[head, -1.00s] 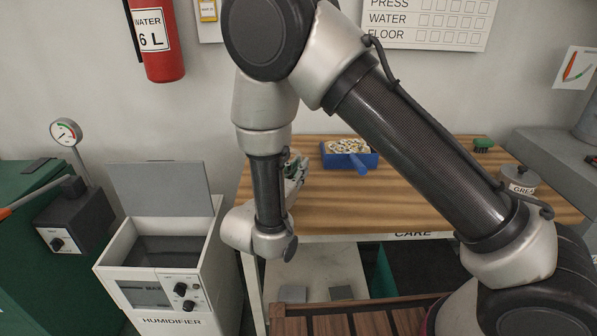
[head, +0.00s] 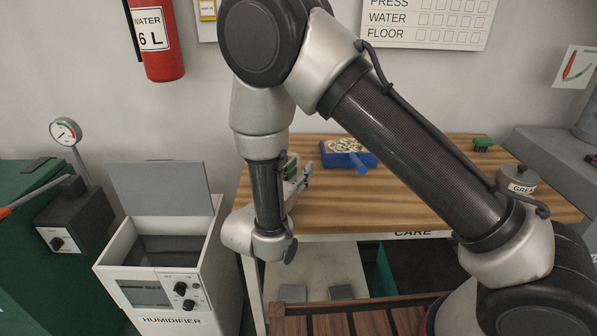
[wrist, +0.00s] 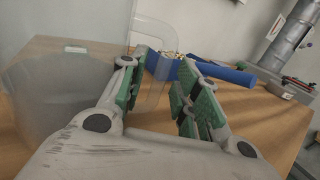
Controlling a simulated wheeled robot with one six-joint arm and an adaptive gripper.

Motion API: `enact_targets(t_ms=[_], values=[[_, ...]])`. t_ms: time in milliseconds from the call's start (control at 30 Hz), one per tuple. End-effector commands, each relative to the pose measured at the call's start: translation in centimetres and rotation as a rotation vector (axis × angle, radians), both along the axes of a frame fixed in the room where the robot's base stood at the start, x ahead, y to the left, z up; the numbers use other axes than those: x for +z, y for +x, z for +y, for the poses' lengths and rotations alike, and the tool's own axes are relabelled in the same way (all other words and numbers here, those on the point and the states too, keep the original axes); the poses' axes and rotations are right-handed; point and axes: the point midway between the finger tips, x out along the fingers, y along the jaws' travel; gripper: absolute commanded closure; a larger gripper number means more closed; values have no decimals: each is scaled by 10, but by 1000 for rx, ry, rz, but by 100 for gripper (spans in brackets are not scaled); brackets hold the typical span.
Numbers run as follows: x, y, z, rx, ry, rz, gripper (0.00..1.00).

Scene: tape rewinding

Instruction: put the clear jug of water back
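The clear jug (wrist: 60,100) shows in the wrist view at the left, see-through and faint, upright over the wooden bench top. Its clear handle (wrist: 168,38) reaches across to the middle, between the green-padded fingers. My gripper (wrist: 163,88) is open, with a finger on each side of the handle and gaps visible. In the head view my gripper (head: 297,172) is over the left end of the bench, partly behind my arm. I cannot make out the jug in the head view. The water level is too faint to tell.
A blue tray of small pale rings (head: 347,160) lies beyond the gripper. The humidifier (head: 165,270) stands left of the bench (head: 420,185), its lid up. A grease tin (head: 518,181) and a green brush (head: 483,145) are at the right. The bench middle is clear.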

Motion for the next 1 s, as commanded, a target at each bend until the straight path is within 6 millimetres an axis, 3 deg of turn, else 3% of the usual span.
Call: enact_targets(t_ms=[133, 400, 600, 800, 1000], values=[[1, -15, 11, 5, 1, 0, 67], [-1, -68, 42, 6, 1, 0, 67], [-2, -95, 57, 3, 2, -1, 67], [-3, -104, 61, 0, 1, -1, 67], [2, -100, 55, -22, 15, 0, 67]])
